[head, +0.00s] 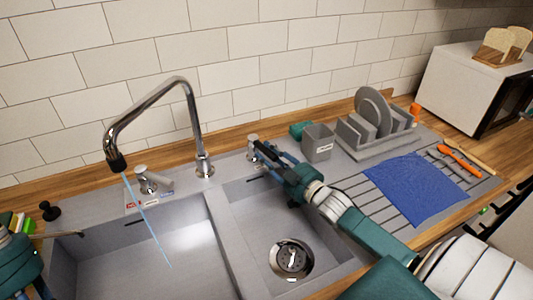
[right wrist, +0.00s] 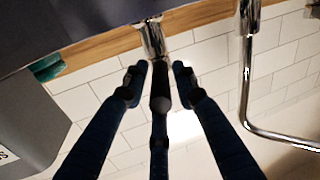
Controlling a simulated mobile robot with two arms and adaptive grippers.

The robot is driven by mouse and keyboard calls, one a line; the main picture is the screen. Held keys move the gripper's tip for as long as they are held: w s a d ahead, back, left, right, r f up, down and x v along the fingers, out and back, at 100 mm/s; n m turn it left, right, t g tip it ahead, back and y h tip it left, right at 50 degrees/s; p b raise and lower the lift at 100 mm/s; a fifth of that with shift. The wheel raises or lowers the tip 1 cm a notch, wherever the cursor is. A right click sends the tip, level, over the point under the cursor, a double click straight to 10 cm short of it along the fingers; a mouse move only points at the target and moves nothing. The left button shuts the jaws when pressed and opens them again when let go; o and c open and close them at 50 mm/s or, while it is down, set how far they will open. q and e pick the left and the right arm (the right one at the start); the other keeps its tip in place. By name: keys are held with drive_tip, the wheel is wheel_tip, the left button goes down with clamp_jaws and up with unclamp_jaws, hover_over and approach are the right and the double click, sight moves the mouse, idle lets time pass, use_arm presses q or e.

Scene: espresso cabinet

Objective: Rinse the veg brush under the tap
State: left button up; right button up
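The chrome tap (head: 190,110) arches over the left basin, and a thin bluish stream of water (head: 143,217) runs from its spout into the basin. My right gripper (head: 262,152) is beside a short chrome fitting (head: 253,140) behind the smaller basin. In the right wrist view its dark fingers (right wrist: 160,82) are spread and empty, with a chrome fitting (right wrist: 151,36) just past their tips; I cannot tell if they touch. Only part of my left gripper (head: 38,285) shows at the left edge. I cannot make out the veg brush; the left gripper's grasp is not visible.
A lever (head: 150,180) stands left of the tap base. A grey caddy (head: 318,142), a plate rack (head: 376,125), a blue cloth (head: 417,188) and an orange utensil (head: 459,160) are on the right. The large basin (head: 190,255) looks clear.

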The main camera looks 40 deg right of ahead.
drive_tip(key=shift+r, duration=0.1)
drive_tip(key=s, duration=1.2)
drive_tip(key=shift+d, duration=0.4)
drive_tip(key=shift+r, duration=0.1)
